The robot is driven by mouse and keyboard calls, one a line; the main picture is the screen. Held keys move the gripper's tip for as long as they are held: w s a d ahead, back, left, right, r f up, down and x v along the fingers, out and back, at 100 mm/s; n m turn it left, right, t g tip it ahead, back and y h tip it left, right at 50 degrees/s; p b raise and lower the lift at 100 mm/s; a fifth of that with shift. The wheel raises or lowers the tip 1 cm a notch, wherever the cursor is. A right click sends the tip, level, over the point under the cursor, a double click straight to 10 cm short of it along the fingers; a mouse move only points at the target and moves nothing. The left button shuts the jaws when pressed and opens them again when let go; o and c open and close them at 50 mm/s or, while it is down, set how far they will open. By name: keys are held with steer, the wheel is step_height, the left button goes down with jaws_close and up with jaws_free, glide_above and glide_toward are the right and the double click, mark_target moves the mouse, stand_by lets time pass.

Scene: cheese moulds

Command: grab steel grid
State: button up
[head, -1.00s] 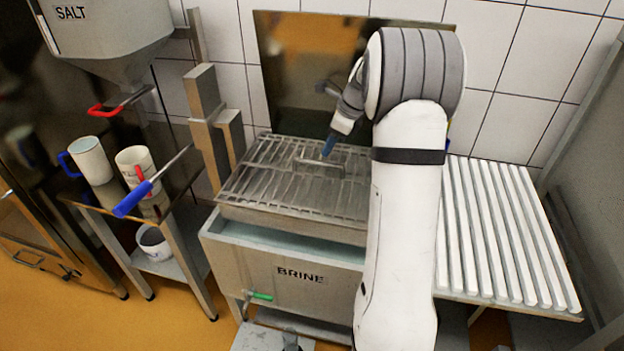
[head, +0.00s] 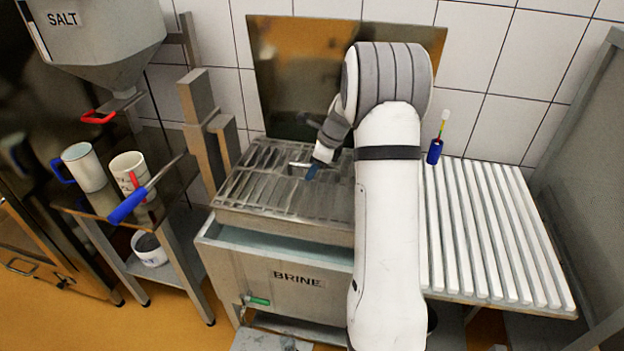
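The steel grid (head: 262,188) is a flat frame of bars with a raised handle (head: 298,164) in its middle. It lies over the top of the brine tank (head: 290,277). My gripper (head: 311,173) has blue fingertips and is at the right part of the handle, very close to it or touching it. Whether the fingers are apart or closed on the handle is too small to tell. My arm hides the grid's right end.
A white slatted rack (head: 490,235) stands right of the tank, with a blue-handled tool (head: 434,151) at its back. Left is a small table with white mugs (head: 84,167) and a blue-handled tool (head: 128,206). A salt hopper (head: 95,45) hangs above it.

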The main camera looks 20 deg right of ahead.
jaws_close()
stand_by(1.1)
steer(key=shift+w+r, duration=0.1)
steer(key=shift+r, duration=0.05)
